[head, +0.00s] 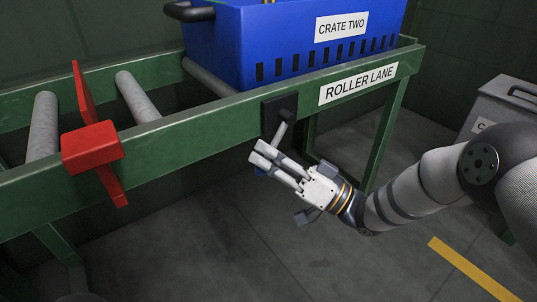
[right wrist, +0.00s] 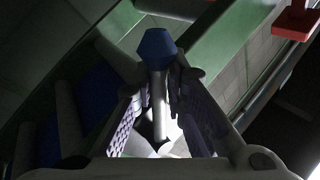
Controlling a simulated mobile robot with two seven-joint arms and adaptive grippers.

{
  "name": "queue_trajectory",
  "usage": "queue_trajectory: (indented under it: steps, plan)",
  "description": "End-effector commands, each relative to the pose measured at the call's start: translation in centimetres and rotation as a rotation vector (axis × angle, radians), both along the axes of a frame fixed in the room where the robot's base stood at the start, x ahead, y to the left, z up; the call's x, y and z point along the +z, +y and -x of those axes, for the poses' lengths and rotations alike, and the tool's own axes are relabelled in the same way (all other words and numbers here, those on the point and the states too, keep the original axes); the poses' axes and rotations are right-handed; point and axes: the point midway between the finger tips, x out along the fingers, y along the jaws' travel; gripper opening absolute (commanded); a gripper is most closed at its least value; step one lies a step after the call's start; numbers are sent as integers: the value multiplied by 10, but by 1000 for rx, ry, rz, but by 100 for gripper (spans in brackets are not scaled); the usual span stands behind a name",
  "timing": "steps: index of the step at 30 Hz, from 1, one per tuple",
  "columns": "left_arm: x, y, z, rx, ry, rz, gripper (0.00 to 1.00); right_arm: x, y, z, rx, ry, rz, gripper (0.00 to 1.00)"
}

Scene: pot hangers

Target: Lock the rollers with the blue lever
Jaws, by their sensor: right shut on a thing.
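The blue lever has a black mounting plate (head: 280,113) on the front rail of the green roller lane. Its grey rod (head: 281,137) slants down from the plate. Its blue knob (right wrist: 157,47) is clear in the right wrist view and mostly hidden behind the fingers in the head view. My right gripper (head: 268,164) is shut on the lever, with the rod between its fingers. Grey rollers (head: 138,97) span the lane, one of them (head: 42,126) at the far left. My left gripper is not in view.
A blue crate labelled CRATE TWO (head: 290,45) sits on the lane at the back. A red stop piece (head: 92,147) is on the front rail at left. A grey lidded box (head: 497,105) stands at right. The floor in front has a yellow stripe (head: 470,267).

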Motion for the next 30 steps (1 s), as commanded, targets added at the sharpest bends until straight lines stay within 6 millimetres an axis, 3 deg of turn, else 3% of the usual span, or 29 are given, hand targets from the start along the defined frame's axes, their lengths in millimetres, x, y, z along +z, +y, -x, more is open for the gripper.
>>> queue_trajectory:
  steps: [2,3,6,17,24,30]
  plan:
    - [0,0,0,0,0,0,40,-4,4,4,12,6,7,0]
    - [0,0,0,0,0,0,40,-4,4,4,12,6,7,17]
    - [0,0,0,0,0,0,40,-3,3,3,10,4,6,38]
    - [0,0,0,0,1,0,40,-5,-6,4,4,2,6,38]
    - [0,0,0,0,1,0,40,-25,-59,30,2,5,5,38]
    - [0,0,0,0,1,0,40,-38,-92,46,6,4,5,38]
